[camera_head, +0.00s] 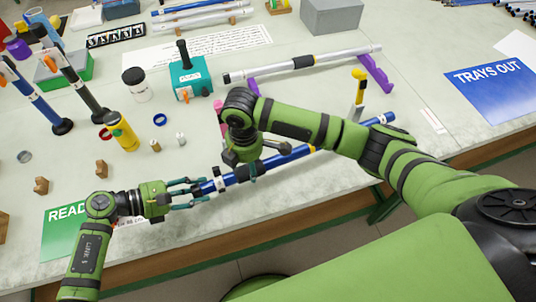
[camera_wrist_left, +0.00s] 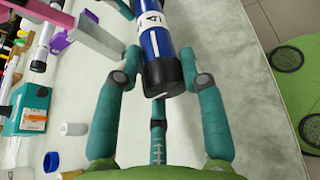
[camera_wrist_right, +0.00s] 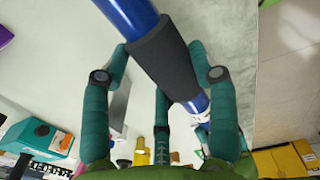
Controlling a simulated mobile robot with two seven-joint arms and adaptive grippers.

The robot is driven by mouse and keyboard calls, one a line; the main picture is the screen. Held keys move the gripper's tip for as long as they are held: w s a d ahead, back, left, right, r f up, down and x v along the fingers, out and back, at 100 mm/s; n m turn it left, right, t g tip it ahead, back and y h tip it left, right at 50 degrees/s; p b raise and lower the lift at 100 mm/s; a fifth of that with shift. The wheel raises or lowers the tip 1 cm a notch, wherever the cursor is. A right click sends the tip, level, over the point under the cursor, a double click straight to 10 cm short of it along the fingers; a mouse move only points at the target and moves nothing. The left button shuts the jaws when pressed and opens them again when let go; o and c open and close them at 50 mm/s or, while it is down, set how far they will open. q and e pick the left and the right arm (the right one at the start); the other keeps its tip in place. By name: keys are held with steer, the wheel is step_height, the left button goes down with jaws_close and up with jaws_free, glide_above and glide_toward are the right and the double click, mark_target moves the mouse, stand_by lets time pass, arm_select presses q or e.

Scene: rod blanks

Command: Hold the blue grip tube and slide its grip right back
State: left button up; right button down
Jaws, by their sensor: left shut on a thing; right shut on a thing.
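The blue grip tube (camera_head: 382,120) slants across the front of the table in the head view, its right end farther back. My left gripper (camera_head: 205,187) is shut on its left end, which has a black cap (camera_wrist_left: 163,76) and a white label (camera_wrist_left: 150,20). The black grip (camera_wrist_right: 165,62) sits around the tube just right of that label. My right gripper (camera_head: 251,171) is shut around the grip, with blue tube showing on both sides of it in the right wrist view. An orange band (camera_head: 312,148) marks the tube farther right. My right forearm hides part of the scene behind.
A silver tube (camera_head: 335,58) lies behind on purple rests (camera_head: 376,74). A teal box (camera_head: 190,77), yellow bottle (camera_head: 122,132) and upright tubes (camera_head: 85,88) stand at left. A green card (camera_head: 62,235) lies front left, a blue "TRAYS OUT" sign (camera_head: 490,88) at right.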

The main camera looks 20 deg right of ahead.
mark_target(246, 165)
arm_select(q)
steer(key=shift+d, duration=0.15)
arm_select(e)
steer(key=shift+s+a, duration=0.1)
steer(key=shift+a, duration=0.2)
steer(key=shift+c, duration=1.6)
jaws_free()
steer(key=shift+d, duration=0.1)
steer(key=shift+r, duration=0.15)
step_height(246, 165, up, 12)
steer(key=shift+f, duration=0.2)
arm_select(q)
steer(key=o, duration=1.3)
